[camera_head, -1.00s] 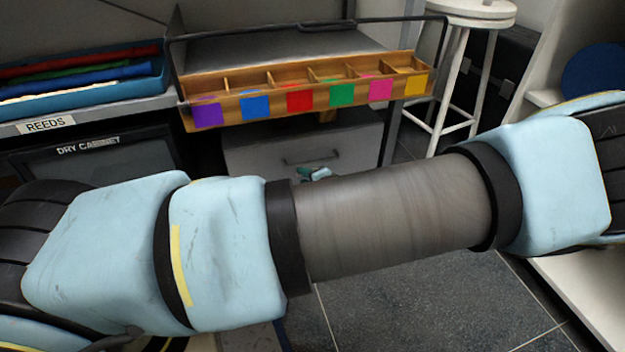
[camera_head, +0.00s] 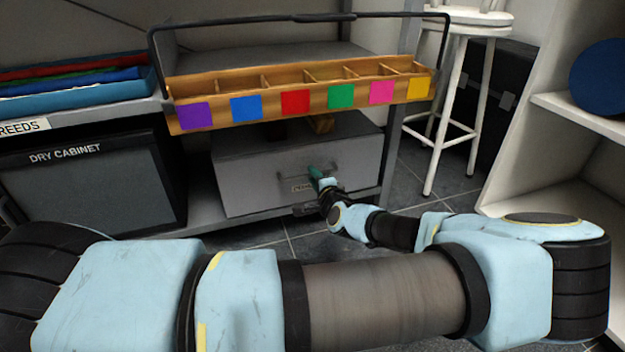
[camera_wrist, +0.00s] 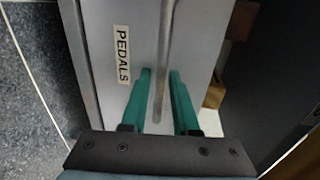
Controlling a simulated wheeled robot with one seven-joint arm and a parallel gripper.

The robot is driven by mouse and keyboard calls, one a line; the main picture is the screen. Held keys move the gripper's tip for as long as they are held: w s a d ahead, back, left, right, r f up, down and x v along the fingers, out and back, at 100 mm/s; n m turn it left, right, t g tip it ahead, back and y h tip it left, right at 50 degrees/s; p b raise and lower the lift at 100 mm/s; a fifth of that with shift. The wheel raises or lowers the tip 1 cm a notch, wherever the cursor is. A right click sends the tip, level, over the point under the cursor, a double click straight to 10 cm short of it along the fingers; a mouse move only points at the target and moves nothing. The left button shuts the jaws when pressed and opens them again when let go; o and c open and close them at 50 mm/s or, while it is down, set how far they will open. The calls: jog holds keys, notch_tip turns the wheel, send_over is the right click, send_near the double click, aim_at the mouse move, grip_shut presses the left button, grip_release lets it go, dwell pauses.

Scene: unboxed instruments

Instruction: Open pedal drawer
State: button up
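The pedal drawer (camera_head: 250,185) is a grey front low under the shelf, with a bar handle and a label. In the wrist view its front (camera_wrist: 110,20) carries the label PEDALS (camera_wrist: 122,55). My gripper (camera_head: 316,173) is at the drawer's handle. In the wrist view the two green fingers of my gripper (camera_wrist: 160,72) are apart, one on each side of the handle (camera_wrist: 161,70). I see a gap between the fingers and the bar. The fingers partly hide the handle in the head view. I see no clear opening of the drawer.
The dry cabinet (camera_head: 85,185) is at left. A white stool (camera_head: 432,165) and a white shelf unit (camera_head: 570,110) are at right. Tiled floor lies below.

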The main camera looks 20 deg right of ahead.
jog(key=shift+w+f, duration=0.1)
jog(key=shift+w, duration=0.45)
grip_shut()
dwell(1.1)
